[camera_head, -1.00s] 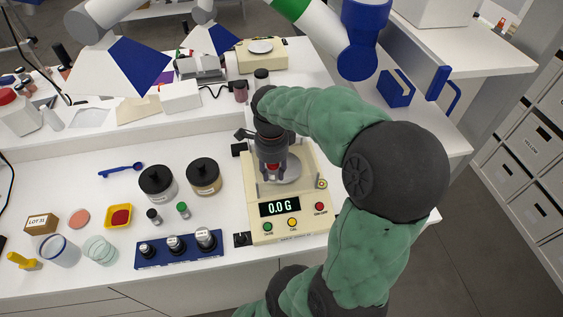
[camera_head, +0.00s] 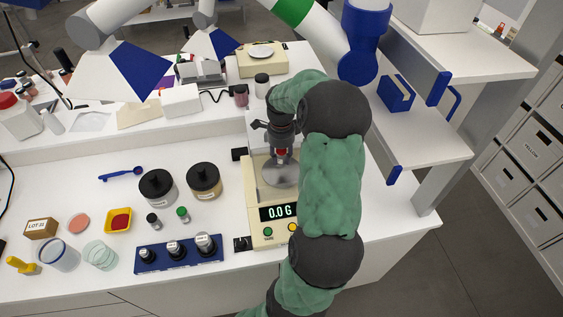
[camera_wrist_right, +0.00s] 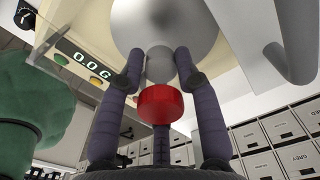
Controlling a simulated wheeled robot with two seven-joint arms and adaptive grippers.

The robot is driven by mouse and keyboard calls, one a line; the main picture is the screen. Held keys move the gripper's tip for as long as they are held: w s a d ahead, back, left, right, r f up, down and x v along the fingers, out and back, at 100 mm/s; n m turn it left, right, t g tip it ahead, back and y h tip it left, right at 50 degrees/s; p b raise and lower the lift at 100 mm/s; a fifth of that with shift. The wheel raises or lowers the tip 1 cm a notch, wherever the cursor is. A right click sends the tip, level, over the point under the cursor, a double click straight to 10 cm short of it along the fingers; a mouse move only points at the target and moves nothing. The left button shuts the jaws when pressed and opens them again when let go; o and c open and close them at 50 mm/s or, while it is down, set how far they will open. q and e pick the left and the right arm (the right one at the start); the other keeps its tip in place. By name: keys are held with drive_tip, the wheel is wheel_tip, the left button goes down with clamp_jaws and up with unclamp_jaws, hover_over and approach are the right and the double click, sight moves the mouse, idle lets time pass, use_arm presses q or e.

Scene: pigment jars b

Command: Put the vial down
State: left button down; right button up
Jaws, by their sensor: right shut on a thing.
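My right gripper (camera_head: 282,150) is shut on a vial with a red cap (camera_head: 282,153), over the pan area of the cream balance (camera_head: 257,196). The wrist view shows the red cap (camera_wrist_right: 160,103) and the pale vial body (camera_wrist_right: 160,65) between the two fingers. The round metal pan (camera_head: 277,174) lies close beyond the vial; I cannot tell whether they touch. The balance display (camera_head: 278,212) reads 0.0 G. My right arm hides the balance's right side. My left gripper is not in view.
Bare table (camera_head: 75,190) shows further left.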

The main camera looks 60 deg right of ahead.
sight(282, 162)
drive_tip(key=shift+w+d+f, duration=0.2)
drive_tip(key=shift+d+f, duration=0.3)
drive_tip(key=shift+f, duration=0.2)
drive_tip(key=shift+w+d+f, duration=0.1)
drive_tip(key=shift+f, duration=1.45)
drive_tip(key=shift+f, duration=0.1)
drive_tip(key=shift+f+b, duration=0.1)
drive_tip(key=shift+b, duration=0.2)
drive_tip(key=o, duration=0.9)
wheel_tip(282, 162, up, 12)
drive_tip(key=shift+r+p, duration=0.2)
drive_tip(key=shift+p, duration=0.5)
